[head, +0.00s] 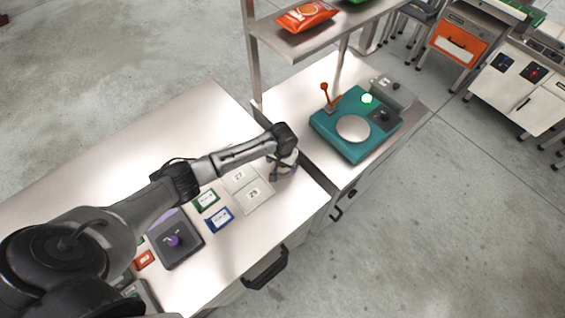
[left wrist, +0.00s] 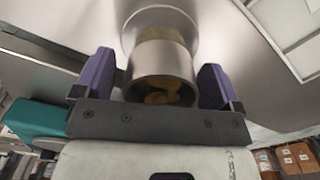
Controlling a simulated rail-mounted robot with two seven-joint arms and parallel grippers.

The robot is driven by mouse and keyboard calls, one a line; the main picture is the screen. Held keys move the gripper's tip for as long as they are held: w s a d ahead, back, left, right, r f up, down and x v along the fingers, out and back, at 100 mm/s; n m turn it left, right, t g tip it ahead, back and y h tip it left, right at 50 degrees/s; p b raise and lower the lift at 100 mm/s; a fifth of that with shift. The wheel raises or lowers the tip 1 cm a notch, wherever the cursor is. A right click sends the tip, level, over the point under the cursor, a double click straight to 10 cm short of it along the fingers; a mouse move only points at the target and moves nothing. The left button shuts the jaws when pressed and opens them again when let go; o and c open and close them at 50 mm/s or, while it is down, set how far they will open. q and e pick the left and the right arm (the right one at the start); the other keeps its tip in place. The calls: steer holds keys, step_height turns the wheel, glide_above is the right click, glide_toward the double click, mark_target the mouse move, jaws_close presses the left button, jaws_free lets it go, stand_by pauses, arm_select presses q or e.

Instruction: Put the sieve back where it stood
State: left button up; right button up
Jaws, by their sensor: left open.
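A silvery metal cylinder (left wrist: 162,62), which I take to be the sieve, fills the middle of the left wrist view. Yellow-brown stuff shows in its round opening. My left gripper (left wrist: 156,66) has its two purple fingers on either side of it, with a gap at each side, so it is open around the cylinder and not clamped. In the head view my left gripper (head: 283,167) is low over the right end of the white bench, beside the numbered cards. The arm and gripper hide most of the cylinder there. My right gripper is not in view.
The bench (head: 190,110) carries pale cards marked 27 and 29 (head: 249,187), green (head: 206,201) and blue (head: 219,220) labels and a grey device with a purple knob (head: 174,241). A teal weigher (head: 340,142) stands on the adjoining bench, below a shelf (head: 330,38) with an orange packet (head: 307,15).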

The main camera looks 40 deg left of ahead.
arm_select(q)
step_height(320, 180, up, 11)
steer(key=shift+r+p, duration=0.15)
steer(key=shift+p, duration=0.35)
steer(key=s+d+f+m+t+h, duration=0.15)
steer(key=s+d+f+m, duration=0.3)
steer(key=s+d, duration=0.8)
steer(key=s+a+r+t, duration=0.1)
steer(key=s+r, duration=0.1)
steer(key=s, duration=0.7)
steer(key=s+a+r+t+y, duration=0.1)
steer(key=s+r, duration=0.1)
steer(key=s, duration=0.6)
steer(key=shift+s, duration=0.35)
steer(key=shift+d+r, duration=0.1)
steer(key=shift+r, duration=0.1)
